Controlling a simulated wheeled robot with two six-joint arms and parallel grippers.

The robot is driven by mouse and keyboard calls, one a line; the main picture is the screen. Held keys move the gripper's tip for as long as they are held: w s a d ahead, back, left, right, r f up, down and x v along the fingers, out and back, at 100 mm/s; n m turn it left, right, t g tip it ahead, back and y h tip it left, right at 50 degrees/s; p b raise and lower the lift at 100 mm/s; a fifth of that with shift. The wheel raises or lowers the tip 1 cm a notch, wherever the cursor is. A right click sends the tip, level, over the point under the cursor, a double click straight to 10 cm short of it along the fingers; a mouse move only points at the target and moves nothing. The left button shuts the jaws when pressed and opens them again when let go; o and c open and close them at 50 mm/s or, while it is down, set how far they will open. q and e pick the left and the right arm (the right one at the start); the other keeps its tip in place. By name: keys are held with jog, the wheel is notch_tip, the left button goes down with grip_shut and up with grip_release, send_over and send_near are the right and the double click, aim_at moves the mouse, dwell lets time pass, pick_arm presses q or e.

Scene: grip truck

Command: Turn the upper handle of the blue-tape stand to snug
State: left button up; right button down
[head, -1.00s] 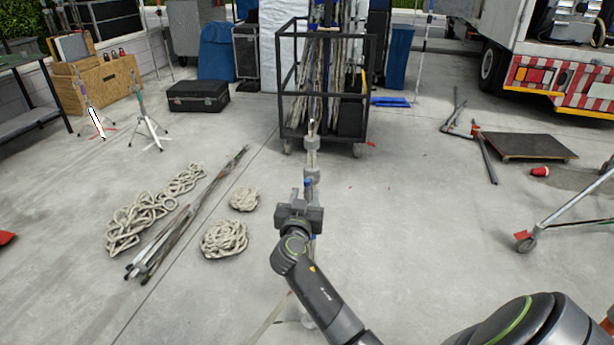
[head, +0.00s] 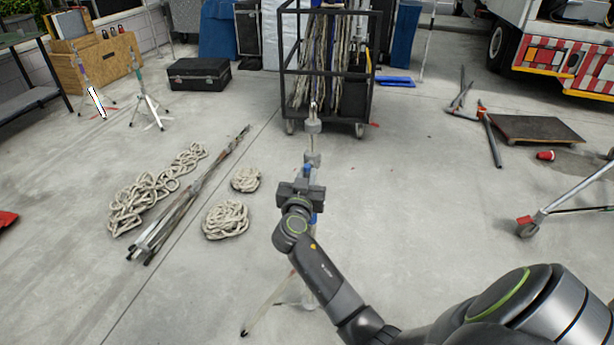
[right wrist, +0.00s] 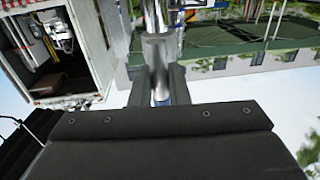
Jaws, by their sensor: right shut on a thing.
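The blue-tape stand (head: 312,143) rises in the middle of the head view, upright, with grey collars near its top and a spread leg low down. Blue shows on its post just above and below my right gripper. My right gripper (head: 303,187) is at the stand and covers part of the post. In the right wrist view the two fingers (right wrist: 160,88) are closed around a part at the silvery post (right wrist: 155,18), with a bit of blue between them. It appears to be the upper handle, mostly hidden by the fingers. My left gripper is out of view.
Two rope coils (head: 226,220), a rope pile (head: 150,190) and several poles (head: 185,205) lie on the floor at left. A black wheeled cart (head: 366,75) stands behind. Two more stands are at far left. Floor right of the stand is mostly clear.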

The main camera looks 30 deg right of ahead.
jog(key=shift+n, duration=1)
jog(key=n, duration=0.2)
jog(key=shift+n+b, duration=0.3)
jog(key=shift+b, duration=0.1)
jog(key=n, duration=0.4)
jog(key=shift+w+a+n, duration=0.1)
jog(key=shift+w+n, duration=0.05)
jog(key=shift+n, duration=0.15)
jog(key=n+p, duration=0.1)
jog(key=n, duration=0.3)
jog(key=shift+p, duration=0.35)
jog(key=shift+a+f+n+p, duration=0.1)
jog(key=shift+n+p, duration=0.6)
jog(key=shift+n, duration=1.5)
